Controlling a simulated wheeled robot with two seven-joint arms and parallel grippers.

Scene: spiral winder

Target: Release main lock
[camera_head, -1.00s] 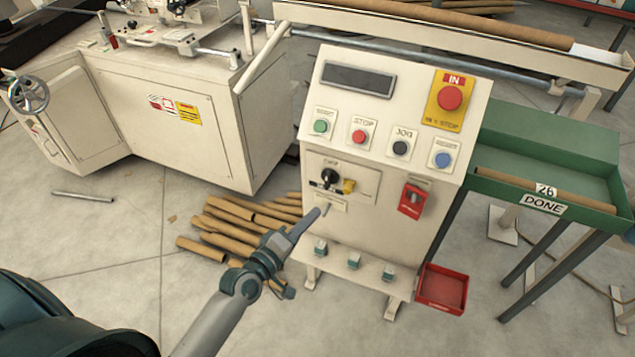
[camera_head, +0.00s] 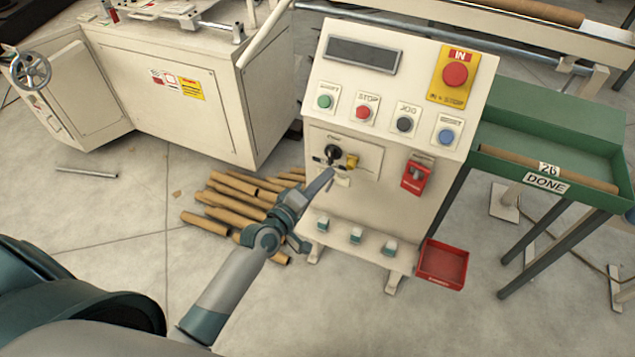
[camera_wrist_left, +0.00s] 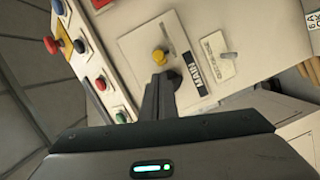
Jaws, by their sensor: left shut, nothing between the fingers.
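The main switch is a black rotary knob (camera_head: 332,152) on a plate on the front of the cream control console (camera_head: 375,210). A yellow lock (camera_head: 352,161) sits just right of it. In the left wrist view the yellow lock (camera_wrist_left: 160,56), the black knob (camera_wrist_left: 172,80) and a "MAIN" label (camera_wrist_left: 198,75) lie just beyond the fingertips. My left gripper (camera_head: 329,177) is shut and empty, its tips just below the knob and lock. I cannot tell whether they touch. In the wrist view the fingers (camera_wrist_left: 158,97) partly overlap the knob. My right gripper does not show.
Above the plate are several push buttons, such as the red STOP button (camera_head: 363,112), and a red emergency stop (camera_head: 456,74). A red bin (camera_head: 443,263) juts out below. Cardboard tubes (camera_head: 240,200) lie on the floor behind my left arm.

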